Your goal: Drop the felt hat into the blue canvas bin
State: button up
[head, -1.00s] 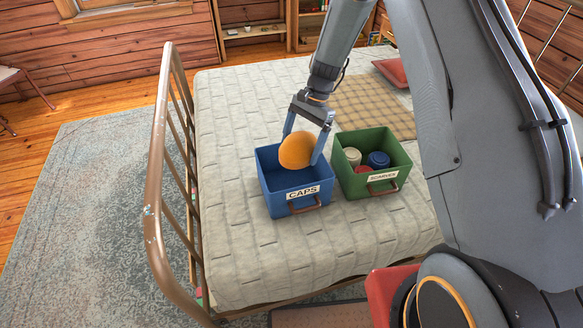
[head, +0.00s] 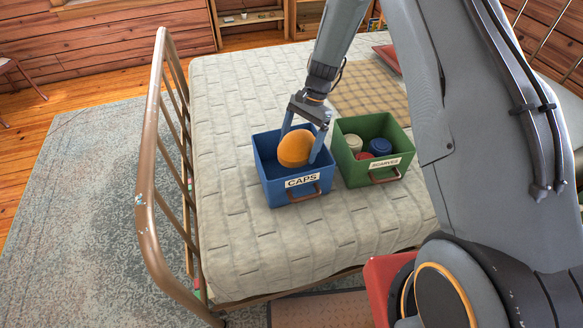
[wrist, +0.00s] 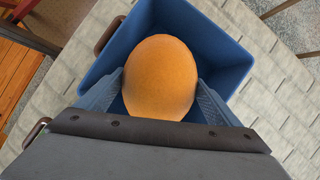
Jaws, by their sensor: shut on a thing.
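The felt hat is a rounded orange dome (head: 295,148). It sits between the fingers of my gripper (head: 302,150), which is shut on it. The blue canvas bin (head: 262,165), labelled CAPS, stands on the bed, and the hat is at its opening, within the rim outline in the head view. In the wrist view the hat (wrist: 160,78) fills the space between the two fingers (wrist: 160,95), with the blue bin's walls (wrist: 225,45) around and below it. The hat hides much of the bin's floor. I cannot tell whether the hat touches the bin.
A green bin (head: 350,172) labelled SCARVES stands close to the right of the blue bin and holds rolled items. A brown metal bed rail (head: 150,200) rises at the left. The quilted bed (head: 235,235) is clear in front of the bins.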

aim_at(303, 131)
jog(key=o, duration=0.9)
jog(key=shift+r, duration=0.1)
jog(key=b+v, duration=0.2)
jog(key=v, duration=0.5)
jog(key=shift+w+d+r, duration=0.1)
jog(key=shift+d+r, duration=0.05)
jog(key=shift+r, duration=0.15)
jog(key=shift+d+r, duration=0.15)
jog(key=shift+r, duration=0.05)
jog(key=s+d+r+n+t+h, duration=0.1)
jog(key=s+d+r+n, duration=0.2)
jog(key=s, duration=0.5)
jog(key=s+d+r+n+t+h, duration=0.1)
jog(key=s+d+r+n, duration=0.2)
jog(key=s, duration=0.5)
jog(key=s+d+r+n+t+h, duration=0.1)
jog(key=s+d+r+n, duration=0.2)
jog(key=s, duration=0.5)
jog(key=shift+s+r+n+t, duration=0.15)
jog(key=shift+r+n+t, duration=0.25)
jog(key=shift+r+n, duration=0.1)
